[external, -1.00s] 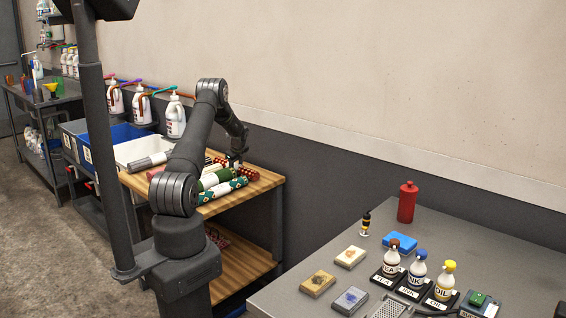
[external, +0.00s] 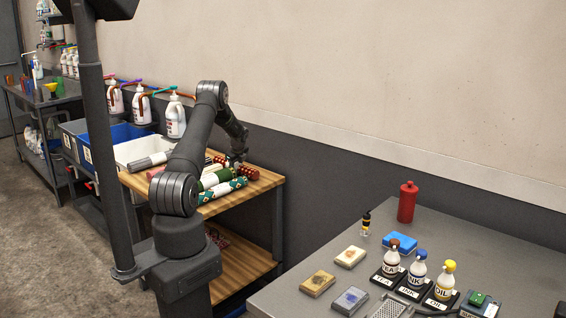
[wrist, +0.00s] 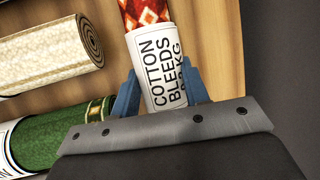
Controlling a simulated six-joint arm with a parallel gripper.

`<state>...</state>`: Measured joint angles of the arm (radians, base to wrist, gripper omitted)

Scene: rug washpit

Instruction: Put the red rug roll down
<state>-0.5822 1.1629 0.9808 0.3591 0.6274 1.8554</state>
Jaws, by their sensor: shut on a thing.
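The red rug roll (wrist: 150,13) has a cream diamond pattern and a white label band reading "COTTON BLEEDS". My gripper (wrist: 161,95) is shut on it at the label, with a blue finger on each side. The roll's near end is hidden behind the gripper body. In the external view my gripper (external: 236,160) is low over the wooden bench top (external: 262,184), and the red roll (external: 249,172) shows partly beside it. I cannot tell whether the roll touches the wood.
In the wrist view a cream roll (wrist: 50,52) and a green roll (wrist: 60,135) lie to the left of the red one. In the external view a teal patterned roll (external: 222,188) lies near the bench's front edge. White jugs (external: 175,120) stand behind, near the wall.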

